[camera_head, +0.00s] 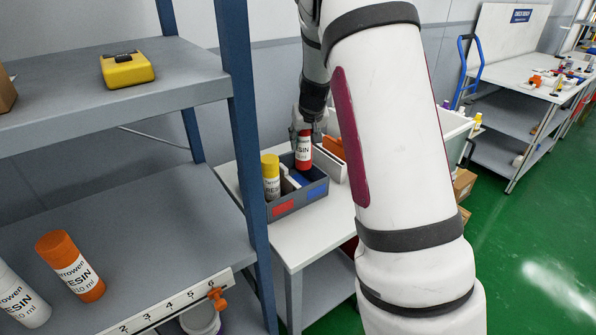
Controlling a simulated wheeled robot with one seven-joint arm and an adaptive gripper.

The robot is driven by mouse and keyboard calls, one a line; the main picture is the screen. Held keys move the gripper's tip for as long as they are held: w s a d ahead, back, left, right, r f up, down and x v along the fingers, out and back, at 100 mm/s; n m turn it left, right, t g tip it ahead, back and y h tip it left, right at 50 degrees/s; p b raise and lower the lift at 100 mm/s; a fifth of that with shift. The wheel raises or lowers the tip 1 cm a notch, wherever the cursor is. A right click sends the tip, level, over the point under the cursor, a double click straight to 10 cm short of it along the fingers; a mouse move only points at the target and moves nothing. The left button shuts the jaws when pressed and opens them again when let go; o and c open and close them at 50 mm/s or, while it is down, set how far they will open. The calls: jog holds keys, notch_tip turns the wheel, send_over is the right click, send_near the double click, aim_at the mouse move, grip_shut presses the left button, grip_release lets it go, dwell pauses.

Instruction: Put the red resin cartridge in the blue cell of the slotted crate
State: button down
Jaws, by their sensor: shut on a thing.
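The red resin cartridge (304,161) is upright with a white label. My gripper (305,134) is shut on its upper part, pointing down. The cartridge is over the right side of the grey slotted crate (300,202), the side with the blue front marker (317,192). I cannot tell whether its lower end is inside the cell or just above it. A yellow resin cartridge (271,177) stands in the left side, behind the red front marker (283,208).
The crate stands on a white table (291,247). An open bin with orange and white items (331,147) is right behind it. A blue shelf post (246,130) stands close on the left. Orange (71,266) and white (20,300) resin cartridges lie on the shelf.

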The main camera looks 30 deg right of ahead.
aim_at(304, 163)
notch_tip(304, 163, down, 9)
jog(key=shift+r, duration=0.1)
dwell(0.3)
jog(key=shift+f, duration=0.2)
jog(key=c, duration=1.2)
grip_release()
jog(key=shift+s+r, duration=0.1)
jog(key=shift+r, duration=0.1)
jog(key=p+v, duration=0.1)
jog(key=v, duration=1.1)
